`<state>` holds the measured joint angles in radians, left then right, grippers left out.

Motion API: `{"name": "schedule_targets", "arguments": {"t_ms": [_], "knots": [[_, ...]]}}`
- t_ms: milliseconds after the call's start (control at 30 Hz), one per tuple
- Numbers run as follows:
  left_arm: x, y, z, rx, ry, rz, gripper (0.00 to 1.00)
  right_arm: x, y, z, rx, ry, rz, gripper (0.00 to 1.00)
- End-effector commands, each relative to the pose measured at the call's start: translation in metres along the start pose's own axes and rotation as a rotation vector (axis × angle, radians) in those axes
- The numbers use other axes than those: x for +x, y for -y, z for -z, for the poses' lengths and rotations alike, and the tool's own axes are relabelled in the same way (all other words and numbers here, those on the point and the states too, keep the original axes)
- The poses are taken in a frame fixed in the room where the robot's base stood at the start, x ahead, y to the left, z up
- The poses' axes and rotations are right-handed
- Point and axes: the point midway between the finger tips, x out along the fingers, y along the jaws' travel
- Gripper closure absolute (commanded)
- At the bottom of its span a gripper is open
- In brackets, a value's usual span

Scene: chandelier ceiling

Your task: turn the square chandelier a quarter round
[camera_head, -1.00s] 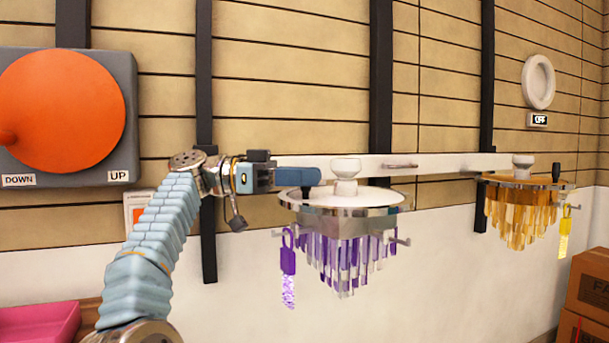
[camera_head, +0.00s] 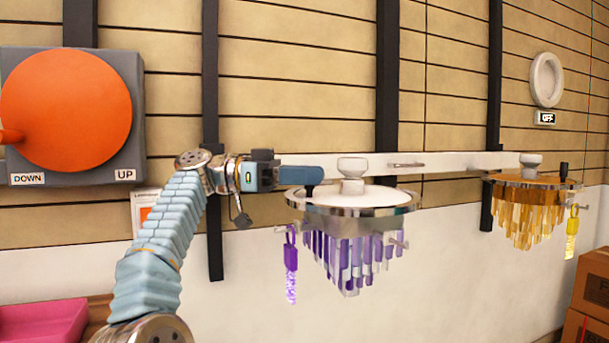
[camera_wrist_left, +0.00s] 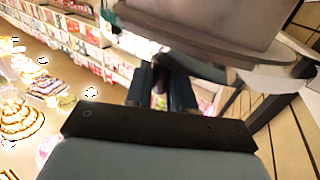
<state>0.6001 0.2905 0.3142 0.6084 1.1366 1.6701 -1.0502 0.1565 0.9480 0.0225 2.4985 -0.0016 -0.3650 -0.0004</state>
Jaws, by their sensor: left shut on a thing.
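The purple chandelier (camera_head: 346,258) hangs at the middle of the head view. Its crystals form a square-looking group under a round white plate with a chrome rim (camera_head: 375,212). A purple tag (camera_head: 291,258) hangs at its left, and small pegs stick out of its sides. My left gripper (camera_head: 308,176) is at the plate's left edge, shut on a small dark upright handle (camera_head: 308,190), mostly hidden by the fingers. The fingers (camera_wrist_left: 162,85) also show in the left wrist view, below a large pale blurred part. My right gripper is not in view.
An amber chandelier (camera_head: 530,215) hangs at the right from the same white rail (camera_head: 440,163). An orange dial (camera_head: 65,108) marked DOWN and UP is on the left wall. A white round switch (camera_head: 546,80) reads OFF. Boxes (camera_head: 590,285) stand at lower right.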

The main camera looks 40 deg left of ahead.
Motion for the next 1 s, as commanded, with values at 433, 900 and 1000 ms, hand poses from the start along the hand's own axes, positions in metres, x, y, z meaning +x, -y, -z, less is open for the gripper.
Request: {"name": "schedule_targets", "arguments": {"t_ms": [433, 900, 1000], "knots": [[-0.001, 0.001, -0.001, -0.003, 0.0, 0.001, 0.59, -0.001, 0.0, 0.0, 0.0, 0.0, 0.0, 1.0], [-0.095, 0.003, 0.004, -0.004, -0.001, 0.004, 0.59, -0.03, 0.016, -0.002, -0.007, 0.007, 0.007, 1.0], [-0.114, 0.003, 0.003, -0.004, -0.001, 0.004, 0.59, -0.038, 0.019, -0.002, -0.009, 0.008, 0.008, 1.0]]}}
